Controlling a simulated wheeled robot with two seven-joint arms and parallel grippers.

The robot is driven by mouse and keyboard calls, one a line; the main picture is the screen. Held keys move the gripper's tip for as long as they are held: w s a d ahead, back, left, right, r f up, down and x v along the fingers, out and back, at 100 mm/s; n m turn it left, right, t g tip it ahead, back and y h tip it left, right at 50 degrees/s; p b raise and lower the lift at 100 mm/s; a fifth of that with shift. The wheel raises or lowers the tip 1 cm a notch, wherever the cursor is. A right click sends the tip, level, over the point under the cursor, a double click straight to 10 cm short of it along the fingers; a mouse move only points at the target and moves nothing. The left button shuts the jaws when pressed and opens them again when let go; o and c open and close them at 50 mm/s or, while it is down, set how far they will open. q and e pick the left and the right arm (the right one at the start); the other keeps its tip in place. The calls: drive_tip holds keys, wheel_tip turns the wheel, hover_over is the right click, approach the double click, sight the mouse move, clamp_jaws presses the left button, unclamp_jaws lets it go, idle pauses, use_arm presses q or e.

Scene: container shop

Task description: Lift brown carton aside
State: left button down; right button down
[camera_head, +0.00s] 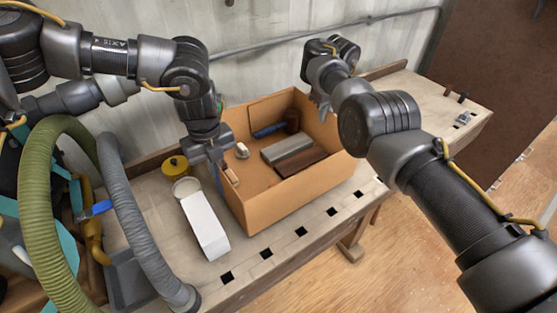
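The brown carton (288,203) is an open-topped box standing on the workbench. It holds a grey block, a dark brown flat piece, a blue roll, a dark cylinder and a small white item. My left gripper (224,174) points down at the carton's left wall, with its fingers at the top edge. I cannot tell whether they pinch the wall. My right gripper (322,106) is at the carton's far right corner, largely hidden by my own wrist, so its opening does not show clearly.
The wooden workbench (276,265) has square holes along its front edge. A white box (205,226), a round tin (186,187) and a yellow roll (175,166) stand left of the carton. Green and grey hoses (130,205) crowd the left. The bench's right end is mostly clear.

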drive_tip(key=shift+r, duration=0.65)
use_arm(q)
drive_tip(key=shift+r, duration=0.6)
